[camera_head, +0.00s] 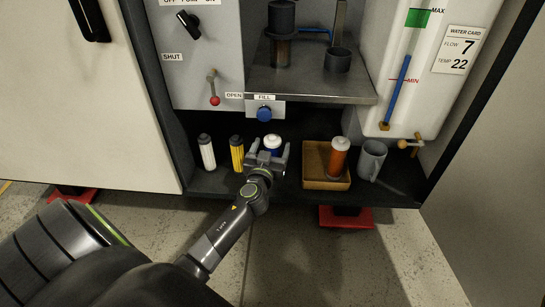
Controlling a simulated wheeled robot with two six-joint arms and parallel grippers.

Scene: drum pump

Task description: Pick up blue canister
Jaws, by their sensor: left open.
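The blue canister (272,141) stands on the bottom shelf, with its white cap and a blue part showing. My left gripper (268,153) is in front of it, fingers open and pointing toward it. The gripper hides the canister's lower part. One finger is on each side of the canister in the picture, but I cannot tell whether they touch it or how far around it they reach. My right gripper is not in view.
A white canister (207,152) and a yellow canister (237,154) stand left. A metal shelf (310,88) and blue fill button (264,114) are above.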

